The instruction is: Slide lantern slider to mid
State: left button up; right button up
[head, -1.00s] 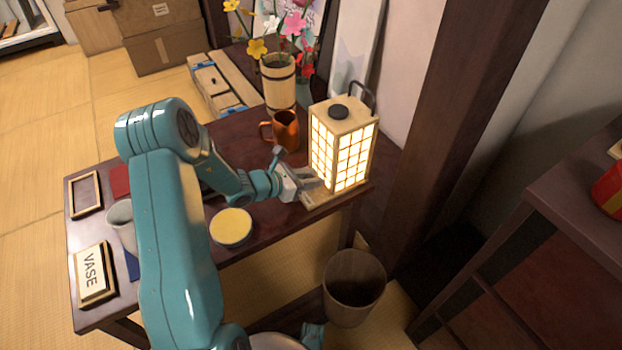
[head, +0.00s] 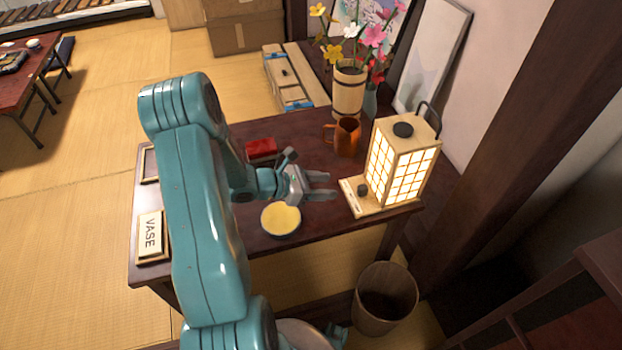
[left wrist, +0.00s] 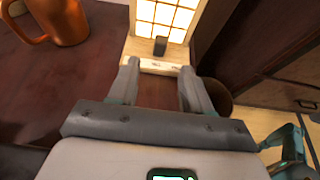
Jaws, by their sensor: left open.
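The lantern (head: 402,165) stands lit at the right end of the dark table, with a dark handle on top. Its wooden base juts out to the left and carries a small dark slider knob (head: 362,190). In the left wrist view the knob (left wrist: 160,46) stands on the pale base (left wrist: 150,64), below the glowing panes. My left gripper (head: 330,187) is open and empty, left of the base and apart from the knob. In the left wrist view its two fingers (left wrist: 158,85) point toward the base, with the knob beyond and between them.
An orange mug (head: 347,137) stands behind my left gripper, and a yellow-topped round tin (head: 281,219) lies in front of it. A wooden bucket with flowers (head: 348,92) stands behind. A bin (head: 385,298) is on the floor below the lantern. A dark pillar (head: 470,165) rises at the right.

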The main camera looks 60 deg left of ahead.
pick_arm(q)
jog(key=v, duration=0.3)
jog(key=shift+s+a+r+p, duration=0.1)
jog(key=shift+s+r+p, duration=0.05)
jog(key=shift+s+p, duration=0.2)
jog(key=s+d+f+m+g, duration=0.2)
jog(key=d+f+m+g, duration=0.3)
jog(key=d+m, duration=0.55)
jog(key=s+d+f+m+g, duration=0.2)
jog(key=d+f+m+g, duration=0.3)
jog(key=d+m, duration=0.6)
jog(key=s+d+f+m+g, duration=0.3)
jog(key=d+f+m, duration=0.5)
jog(key=d, duration=0.4)
notch_tip(320, 180, up, 28)
jog(key=m+p, duration=0.1)
jog(key=p, duration=2.5)
jog(key=shift+w+p, duration=0.35)
